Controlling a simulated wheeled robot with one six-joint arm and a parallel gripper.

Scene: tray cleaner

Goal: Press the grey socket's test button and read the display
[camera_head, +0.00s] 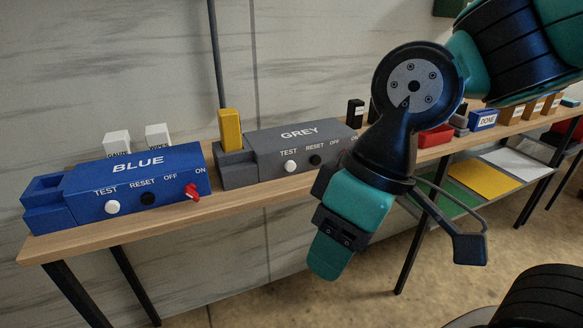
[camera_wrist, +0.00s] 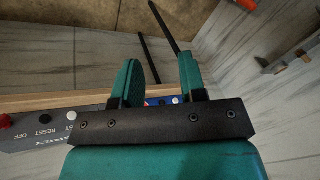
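The grey socket (camera_head: 303,141) stands on the wooden shelf, with a yellow block (camera_head: 230,130) upright in its left end. Its white test button (camera_head: 290,167) is on the front, left of the black reset button (camera_head: 316,160). My arm covers its right end. My gripper (camera_head: 323,268) points down in front of the shelf, apart from the button. The wrist view shows its teal fingers (camera_wrist: 158,68) spread with nothing between them. There the grey socket (camera_wrist: 40,140) is upside down at lower left, with its white test button (camera_wrist: 72,115). I see no display reading.
A blue socket (camera_head: 138,172) with a red switch (camera_head: 191,190) stands left of the grey one. Two white blocks labelled GAUZE and WIPES stand behind it. A red tray (camera_head: 436,136) and a blue DONE box (camera_head: 483,119) are farther right. Floor in front is clear.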

